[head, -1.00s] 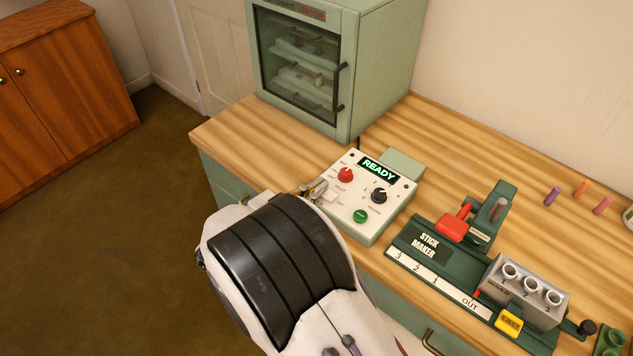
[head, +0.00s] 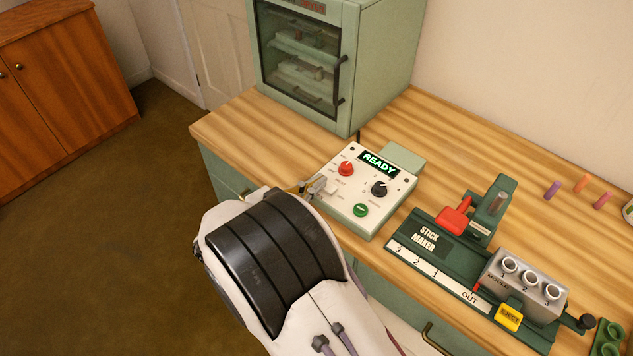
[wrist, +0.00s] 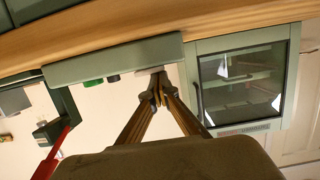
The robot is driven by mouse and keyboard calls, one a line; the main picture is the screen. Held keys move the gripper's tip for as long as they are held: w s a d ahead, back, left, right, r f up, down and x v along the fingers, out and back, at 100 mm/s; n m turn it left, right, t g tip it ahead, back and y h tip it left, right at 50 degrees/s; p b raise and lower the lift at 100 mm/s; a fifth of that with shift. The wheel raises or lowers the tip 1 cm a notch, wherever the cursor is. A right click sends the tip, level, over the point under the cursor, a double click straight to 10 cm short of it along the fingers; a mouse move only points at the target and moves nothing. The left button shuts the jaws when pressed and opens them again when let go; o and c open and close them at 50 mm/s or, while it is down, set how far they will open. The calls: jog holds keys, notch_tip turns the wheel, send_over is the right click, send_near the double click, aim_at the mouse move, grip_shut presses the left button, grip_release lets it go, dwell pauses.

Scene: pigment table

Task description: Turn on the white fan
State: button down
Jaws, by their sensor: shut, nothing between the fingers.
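A white control box (head: 365,218) with a lit READY display stands near the front edge of the bench. It carries a red knob (head: 346,168), a black knob (head: 379,188), a green button (head: 361,210) and a small white switch (head: 331,192) on its left side. I cannot read the small labels, and no separate white fan shows. My gripper (head: 319,185) is shut and empty at the box's left edge, beside the white switch. In the wrist view my fingertips (wrist: 156,98) are together close to the box (wrist: 115,60); contact is unclear.
A green glass-door cabinet (head: 372,65) stands behind the box. A green stick maker (head: 430,250) with a red lever and a grey mould block (head: 525,275) lies to the right. Several coloured sticks lie at far right. The bench's left end (head: 235,120) is clear.

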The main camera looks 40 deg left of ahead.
dwell(0.3)
jog(key=shift+a+r, duration=0.1)
jog(key=shift+r, duration=0.7)
notch_tip(320, 180, up, 2)
jog(key=shift+a+r, duration=0.1)
jog(key=shift+a, duration=0.05)
jog(key=v, duration=1)
jog(key=shift+a, duration=0.2)
